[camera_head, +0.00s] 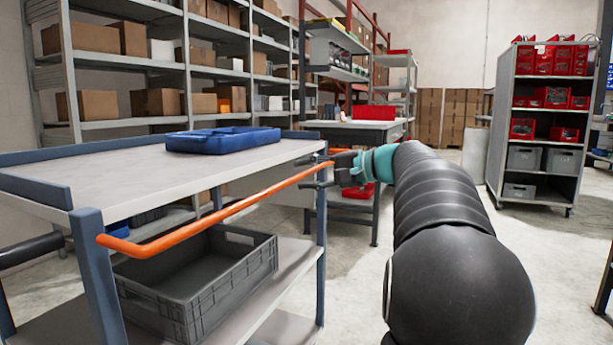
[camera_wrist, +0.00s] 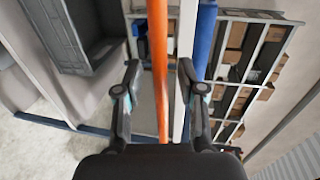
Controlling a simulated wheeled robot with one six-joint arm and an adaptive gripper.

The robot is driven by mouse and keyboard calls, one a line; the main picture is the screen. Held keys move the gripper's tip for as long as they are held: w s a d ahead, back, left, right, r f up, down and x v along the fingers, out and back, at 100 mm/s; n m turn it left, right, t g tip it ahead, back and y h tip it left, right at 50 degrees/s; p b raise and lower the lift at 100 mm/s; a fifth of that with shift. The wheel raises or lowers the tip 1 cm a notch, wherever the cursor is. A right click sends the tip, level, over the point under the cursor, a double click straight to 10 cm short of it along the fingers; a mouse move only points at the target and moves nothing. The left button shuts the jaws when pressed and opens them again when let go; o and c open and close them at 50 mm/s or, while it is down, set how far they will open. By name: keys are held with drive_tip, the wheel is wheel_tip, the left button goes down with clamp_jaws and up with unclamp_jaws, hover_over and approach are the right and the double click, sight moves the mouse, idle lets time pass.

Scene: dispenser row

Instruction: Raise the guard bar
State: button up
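The guard bar is an orange rod (camera_head: 225,210) along the near long side of a cart with blue posts. It runs level just outside the top shelf's edge, from the near left post to the far right post. My gripper (camera_head: 312,173) is at the bar's right end, with its fingers above and below the bar. In the wrist view, the orange bar (camera_wrist: 160,95) passes between the two fingers of my gripper (camera_wrist: 160,75). Gaps show on both sides of the bar, so the fingers are open around it and not closed on it.
The cart's white top shelf (camera_head: 130,180) holds a blue tray (camera_head: 222,139). A grey crate (camera_head: 195,275) stands on its lower shelf. A workbench (camera_head: 360,132) with a red bin stands behind my gripper. A bin rack (camera_head: 545,120) stands at right, with open floor before it.

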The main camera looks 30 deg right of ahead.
drive_tip(key=shift+w+a, duration=0.1)
clamp_jaws()
drive_tip(key=shift+r, duration=0.1)
